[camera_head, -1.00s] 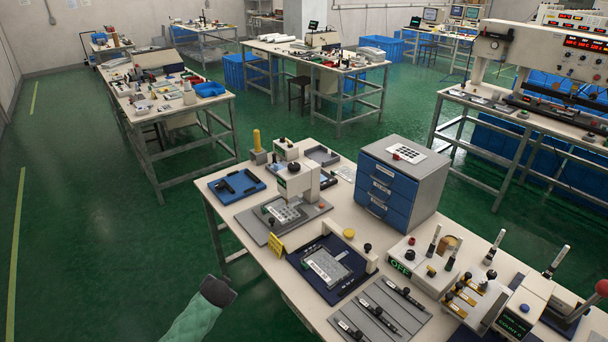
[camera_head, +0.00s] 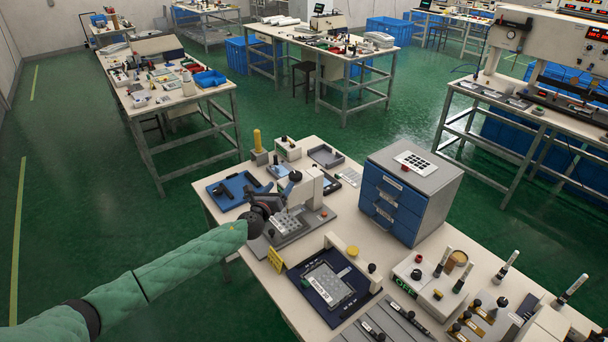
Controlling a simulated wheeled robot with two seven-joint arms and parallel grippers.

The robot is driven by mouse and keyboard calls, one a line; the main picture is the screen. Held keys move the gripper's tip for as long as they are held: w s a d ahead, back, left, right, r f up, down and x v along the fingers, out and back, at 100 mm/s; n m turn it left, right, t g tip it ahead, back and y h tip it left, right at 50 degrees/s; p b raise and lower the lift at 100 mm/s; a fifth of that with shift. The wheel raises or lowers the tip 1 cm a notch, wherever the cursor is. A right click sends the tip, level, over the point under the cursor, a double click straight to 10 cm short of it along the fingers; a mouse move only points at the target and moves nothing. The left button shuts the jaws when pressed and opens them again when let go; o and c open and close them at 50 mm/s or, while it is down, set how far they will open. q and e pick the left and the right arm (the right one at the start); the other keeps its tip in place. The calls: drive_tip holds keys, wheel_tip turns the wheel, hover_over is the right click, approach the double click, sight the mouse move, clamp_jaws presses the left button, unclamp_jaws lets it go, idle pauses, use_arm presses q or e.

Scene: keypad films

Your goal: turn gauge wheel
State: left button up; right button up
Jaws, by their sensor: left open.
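The white gauge device (camera_head: 312,186) stands on its grey base (camera_head: 290,238) at the left part of the near bench, with a pale tile-like part under its head. A small dark round knob (camera_head: 295,176) shows at the head's front; I take it for the gauge wheel, but it is small and partly merged with my gripper. My left gripper (camera_head: 284,192) is open, at the front left side of the device's head, and covers part of it. Whether its fingers touch the wheel I cannot tell. My right gripper is not in view.
A blue tray (camera_head: 228,200) lies just left of the device. A yellow-topped post (camera_head: 257,140) stands behind it. A blue drawer cabinet (camera_head: 388,208) stands to the right. A dark blue fixture (camera_head: 318,302) and a yellow tag (camera_head: 275,260) lie in front.

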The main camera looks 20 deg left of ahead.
sight(292, 179)
use_arm(q)
drive_tip(key=w+d+m, duration=0.1)
drive_tip(key=w, duration=0.1)
drive_tip(key=w+d+m+h+p, duration=0.1)
drive_tip(key=w+m, duration=0.1)
drive_tip(key=w+d+m+p, duration=0.1)
drive_tip(key=w, duration=0.1)
drive_tip(key=shift+w+r+m, duration=0.1)
drive_tip(key=shift+m, duration=0.3)
drive_tip(key=shift+w+d, duration=0.1)
drive_tip(key=shift+w, duration=0.25)
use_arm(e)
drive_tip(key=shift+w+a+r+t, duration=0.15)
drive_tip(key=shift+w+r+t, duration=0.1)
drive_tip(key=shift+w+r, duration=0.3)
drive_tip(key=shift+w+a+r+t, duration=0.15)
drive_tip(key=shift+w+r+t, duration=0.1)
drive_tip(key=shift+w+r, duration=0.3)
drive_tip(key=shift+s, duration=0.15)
use_arm(q)
drive_tip(key=c, duration=1)
